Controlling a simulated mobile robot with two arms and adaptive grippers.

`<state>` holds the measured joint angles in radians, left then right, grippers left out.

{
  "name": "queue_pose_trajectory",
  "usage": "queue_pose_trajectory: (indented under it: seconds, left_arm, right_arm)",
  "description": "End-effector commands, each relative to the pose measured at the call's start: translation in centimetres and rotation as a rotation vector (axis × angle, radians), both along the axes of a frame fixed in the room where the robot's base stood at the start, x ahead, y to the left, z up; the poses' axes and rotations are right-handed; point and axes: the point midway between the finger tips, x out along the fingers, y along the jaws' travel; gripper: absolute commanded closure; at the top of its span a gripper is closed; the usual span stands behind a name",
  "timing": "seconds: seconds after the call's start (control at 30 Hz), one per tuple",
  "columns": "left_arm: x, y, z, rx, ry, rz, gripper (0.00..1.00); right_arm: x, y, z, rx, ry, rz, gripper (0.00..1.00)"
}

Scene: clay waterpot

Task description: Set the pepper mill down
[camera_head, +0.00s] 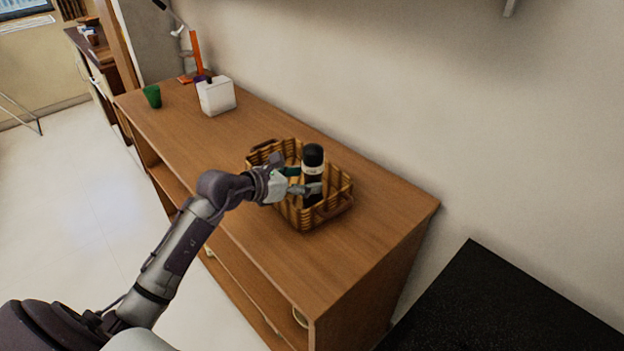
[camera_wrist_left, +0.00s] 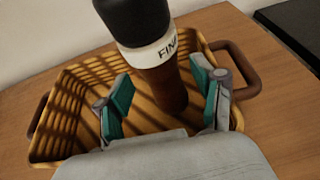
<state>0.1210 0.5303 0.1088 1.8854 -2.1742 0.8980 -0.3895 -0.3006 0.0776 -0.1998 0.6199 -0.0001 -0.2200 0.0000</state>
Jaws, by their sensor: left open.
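The pepper mill (camera_head: 313,172) is dark with a white band and stands upright in a woven basket (camera_head: 338,208) on the wooden cabinet. In the left wrist view the mill (camera_wrist_left: 165,78) shows its black top and brown lower body, with part of a word on the band. My left gripper (camera_head: 300,180) is open around the mill, one finger on each side. In the left wrist view gaps show between the fingers (camera_wrist_left: 163,95) and the mill. The basket (camera_wrist_left: 65,120) lies around and below the fingers. The mill's foot is hidden in the head view. My right gripper is not in view.
A white box (camera_head: 217,97) and a green cup (camera_head: 152,96) stand toward the far end of the cabinet top (camera_head: 205,140). An orange upright item (camera_head: 196,52) is behind the box. The wall runs along the cabinet's back. A black surface (camera_head: 500,305) is at lower right.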

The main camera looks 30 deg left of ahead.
Motion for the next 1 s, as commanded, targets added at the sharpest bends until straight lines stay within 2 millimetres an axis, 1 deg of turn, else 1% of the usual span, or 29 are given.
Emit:
queue_pose_trajectory:
  seconds: [0.03,0.2,0.3,0.4,0.6,1.0]
  left_arm:
    - [-1.1,0.6,0.2,0.006,0.000,0.001,0.32]
    - [-4.2,1.9,1.6,0.004,0.001,0.001,0.32]
    - [-5.7,2.5,2.3,0.004,0.001,0.000,0.32]
    - [-6.8,3.0,2.9,0.002,0.000,0.001,0.32]
    - [-7.6,3.3,3.4,0.001,0.000,0.000,0.32]
    - [-7.6,3.3,3.4,0.000,0.000,0.000,0.32]
  right_arm:
    - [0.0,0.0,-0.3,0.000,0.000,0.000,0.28]
    - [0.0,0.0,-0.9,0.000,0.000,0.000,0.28]
    - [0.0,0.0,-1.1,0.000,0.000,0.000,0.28]
    - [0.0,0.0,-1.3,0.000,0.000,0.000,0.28]
    - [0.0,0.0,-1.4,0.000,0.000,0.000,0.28]
    - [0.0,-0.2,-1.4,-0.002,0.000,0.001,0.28]
